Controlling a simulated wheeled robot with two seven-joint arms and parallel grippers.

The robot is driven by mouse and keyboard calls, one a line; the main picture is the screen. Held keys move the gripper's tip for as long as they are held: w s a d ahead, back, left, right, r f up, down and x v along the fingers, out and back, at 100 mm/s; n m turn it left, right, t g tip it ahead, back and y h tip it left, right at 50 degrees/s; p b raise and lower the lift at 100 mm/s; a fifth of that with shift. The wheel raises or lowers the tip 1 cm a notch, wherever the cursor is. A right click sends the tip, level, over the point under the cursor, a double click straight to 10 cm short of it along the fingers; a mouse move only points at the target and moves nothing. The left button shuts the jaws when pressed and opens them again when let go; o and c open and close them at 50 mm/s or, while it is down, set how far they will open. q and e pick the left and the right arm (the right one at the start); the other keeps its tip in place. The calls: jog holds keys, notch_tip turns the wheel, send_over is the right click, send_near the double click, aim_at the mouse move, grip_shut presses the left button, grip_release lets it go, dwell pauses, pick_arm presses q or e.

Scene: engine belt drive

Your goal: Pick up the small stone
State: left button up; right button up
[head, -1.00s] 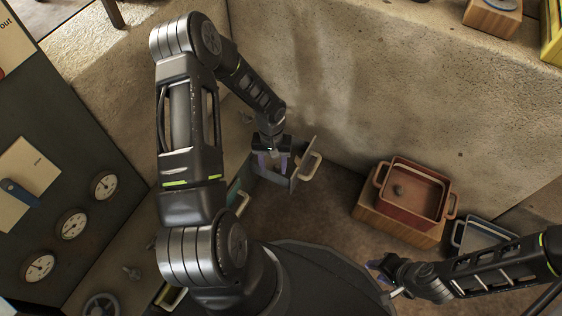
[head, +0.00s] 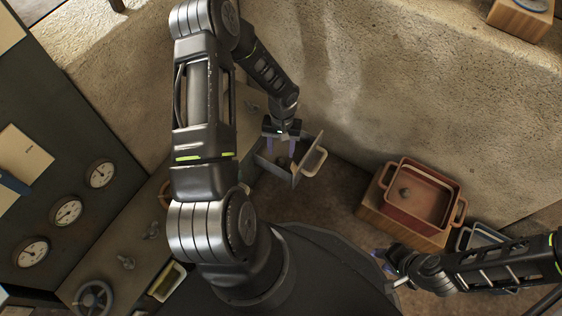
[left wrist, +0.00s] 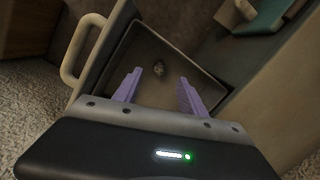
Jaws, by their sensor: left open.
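A small dark stone (left wrist: 159,68) lies on the floor of an open drawer (left wrist: 146,92), seen in the left wrist view. My left gripper (left wrist: 158,91) is open and empty, with its two purple fingers above the drawer, one on either side of the line to the stone. In the head view the left gripper (head: 281,146) points down over the same grey drawer (head: 276,176), whose pale handle faces right. The stone is hard to make out there. My right gripper (head: 383,259) is at the lower right, away from the drawer, and its finger gap is unclear.
A gauge panel (head: 60,140) stands at left; a stone wall rises behind.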

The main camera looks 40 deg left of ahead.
aim_at(281, 159)
pick_arm(q)
jog(key=shift+f, duration=0.25)
notch_tip(281, 159, down, 4)
jog(key=b, duration=0.2)
jog(key=shift+s+d+f+b, duration=0.1)
jog(key=shift+s+f+b, duration=0.05)
jog(key=shift+b, duration=0.2)
jog(key=shift+f, duration=0.4)
grip_shut()
dwell(0.4)
